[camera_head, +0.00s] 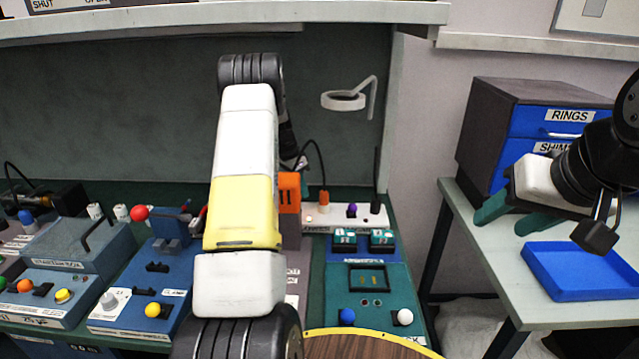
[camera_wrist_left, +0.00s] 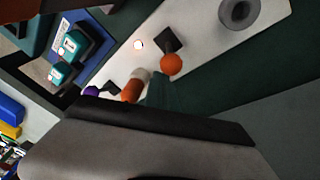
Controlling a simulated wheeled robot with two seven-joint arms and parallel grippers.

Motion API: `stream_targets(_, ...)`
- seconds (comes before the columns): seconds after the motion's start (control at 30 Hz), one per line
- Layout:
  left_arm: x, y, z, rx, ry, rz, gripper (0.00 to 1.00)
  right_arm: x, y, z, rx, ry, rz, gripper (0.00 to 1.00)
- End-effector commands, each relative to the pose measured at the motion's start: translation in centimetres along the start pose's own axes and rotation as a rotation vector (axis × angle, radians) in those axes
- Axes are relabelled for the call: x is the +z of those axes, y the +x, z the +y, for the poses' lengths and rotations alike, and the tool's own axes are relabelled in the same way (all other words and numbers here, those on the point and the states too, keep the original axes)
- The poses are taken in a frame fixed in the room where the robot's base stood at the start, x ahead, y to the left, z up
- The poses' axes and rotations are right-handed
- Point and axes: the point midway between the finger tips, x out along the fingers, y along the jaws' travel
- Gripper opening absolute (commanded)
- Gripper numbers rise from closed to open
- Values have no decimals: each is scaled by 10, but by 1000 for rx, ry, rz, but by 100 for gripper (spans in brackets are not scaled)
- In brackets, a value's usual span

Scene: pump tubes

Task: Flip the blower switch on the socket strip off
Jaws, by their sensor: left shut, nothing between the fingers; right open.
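The white socket strip (camera_head: 338,216) lies at the back of the bench, partly hidden behind my left arm. It also shows in the left wrist view (camera_wrist_left: 205,42), with an orange plug (camera_wrist_left: 132,88), an orange ball (camera_wrist_left: 171,64) beside a black switch (camera_wrist_left: 168,40), a small lit lamp (camera_wrist_left: 138,45) and a purple knob (camera_wrist_left: 92,90). I cannot read which switch is the blower's. My left gripper's dark green fingers (camera_wrist_left: 165,95) are shut and empty, close to the orange plug; contact is unclear. My right gripper (camera_head: 520,207) is open and empty at the right.
A blue panel with green switches (camera_head: 362,244) stands in front of the strip. An orange block (camera_head: 289,192) and a black cable are close to the strip's left part. Other control boxes (camera_head: 75,250) fill the left. A blue tray (camera_head: 585,270) lies under my right gripper.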

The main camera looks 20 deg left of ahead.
Motion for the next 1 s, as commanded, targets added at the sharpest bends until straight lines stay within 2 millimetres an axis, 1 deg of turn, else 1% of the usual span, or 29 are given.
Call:
stream_targets(0.03, 7, 0, 2, 3, -4, -8, 0, 0, 0, 0, 0, 0, 0, 50)
stream_targets(0.4, 19, -2, 16, 3, -6, -12, 0, 0, 0, 0, 0, 0, 0, 50)
stream_targets(0.7, 15, -4, 17, 1, -3, -6, 0, 0, 0, 0, 0, 0, 0, 50)
stream_targets(1.0, 11, -17, 18, -1, -1, -3, 0, 0, 0, 0, 0, 0, 0, 50)
